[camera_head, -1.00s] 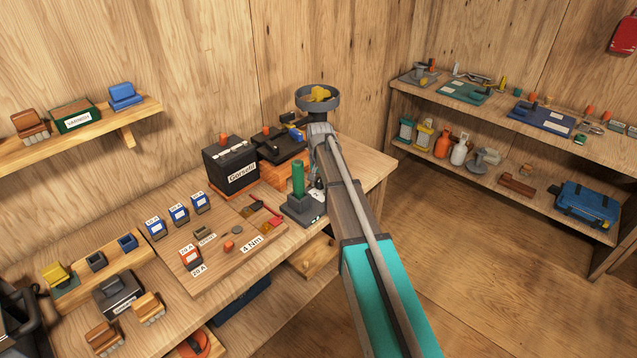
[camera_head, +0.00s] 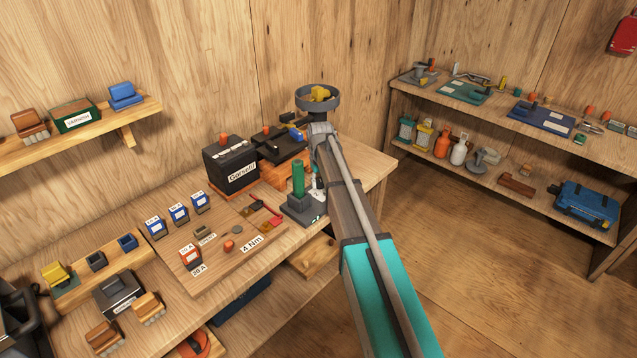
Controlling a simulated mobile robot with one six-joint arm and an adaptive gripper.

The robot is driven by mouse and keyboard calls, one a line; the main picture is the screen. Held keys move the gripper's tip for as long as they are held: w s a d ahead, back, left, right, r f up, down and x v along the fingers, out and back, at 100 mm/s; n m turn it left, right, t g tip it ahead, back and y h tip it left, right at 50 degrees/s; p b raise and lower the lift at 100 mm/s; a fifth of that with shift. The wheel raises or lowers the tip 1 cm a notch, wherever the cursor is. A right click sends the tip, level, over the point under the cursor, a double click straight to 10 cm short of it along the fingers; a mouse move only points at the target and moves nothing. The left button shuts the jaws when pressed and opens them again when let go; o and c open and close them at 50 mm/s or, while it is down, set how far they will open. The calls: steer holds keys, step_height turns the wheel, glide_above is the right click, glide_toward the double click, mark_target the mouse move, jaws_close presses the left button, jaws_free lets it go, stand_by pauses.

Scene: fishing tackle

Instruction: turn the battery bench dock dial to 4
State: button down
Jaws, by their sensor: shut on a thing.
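The battery bench dock (camera_head: 300,213) appears to be the dark grey base at the bench's right front, with a green cylinder (camera_head: 298,180) upright in it and a small green light on its front. My gripper (camera_head: 317,190) points down at the dock's right side, just right of the cylinder. It is mostly covered by my own arm, with only a small light and dark part showing. It is shut on what seems to be the dock's dial. The dial, its marks and its setting are hidden.
A black battery (camera_head: 230,165) and a dark device (camera_head: 280,145) stand behind the dock. A round bowl with yellow pieces (camera_head: 318,95) rises behind my wrist. A wooden board (camera_head: 215,265) with labelled blocks lies to the left. The floor at right is clear.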

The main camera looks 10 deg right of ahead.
steer(key=shift+n, duration=1.1)
steer(key=shift+c, duration=1.5)
jaws_free()
